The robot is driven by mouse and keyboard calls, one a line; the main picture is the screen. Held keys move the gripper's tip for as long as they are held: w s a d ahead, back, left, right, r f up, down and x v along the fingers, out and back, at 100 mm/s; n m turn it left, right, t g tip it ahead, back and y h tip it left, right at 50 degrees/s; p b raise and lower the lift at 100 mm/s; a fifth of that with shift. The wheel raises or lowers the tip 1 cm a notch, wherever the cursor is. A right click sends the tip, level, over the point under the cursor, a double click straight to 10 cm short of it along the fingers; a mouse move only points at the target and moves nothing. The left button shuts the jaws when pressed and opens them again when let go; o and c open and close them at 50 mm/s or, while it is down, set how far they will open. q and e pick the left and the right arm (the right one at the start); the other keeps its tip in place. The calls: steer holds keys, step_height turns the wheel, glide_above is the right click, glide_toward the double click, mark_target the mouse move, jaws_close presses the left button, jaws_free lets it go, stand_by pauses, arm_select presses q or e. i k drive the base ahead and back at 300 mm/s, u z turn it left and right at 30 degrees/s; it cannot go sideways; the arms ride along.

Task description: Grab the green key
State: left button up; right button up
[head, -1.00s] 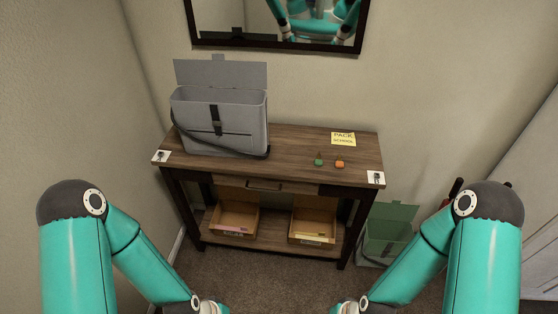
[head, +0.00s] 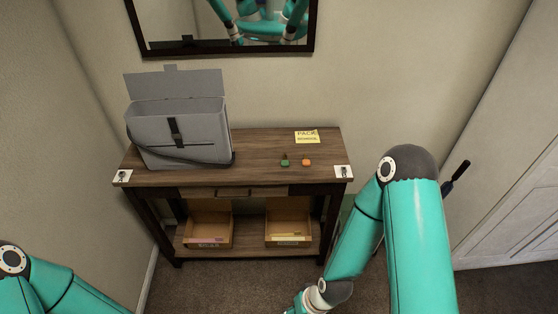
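The green key (head: 285,162) is a small green-headed piece lying on the right half of the wooden table's top (head: 255,172). An orange key (head: 306,162) lies just to its right, apart from it. Both are small, and their shafts are hard to make out. My left and right arms come in at the bottom of the head view, well short of the table. Both grippers are below the frame, so neither set of fingers shows.
A grey open bag (head: 180,130) stands on the table's left half. A yellow note (head: 307,137) lies behind the keys. Cardboard boxes (head: 208,229) (head: 288,222) sit on the lower shelf. A mirror (head: 225,28) hangs above. The table's front right is clear.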

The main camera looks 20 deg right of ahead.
mark_target(285, 163)
steer(key=i, duration=0.95)
steer(key=z, duration=0.05)
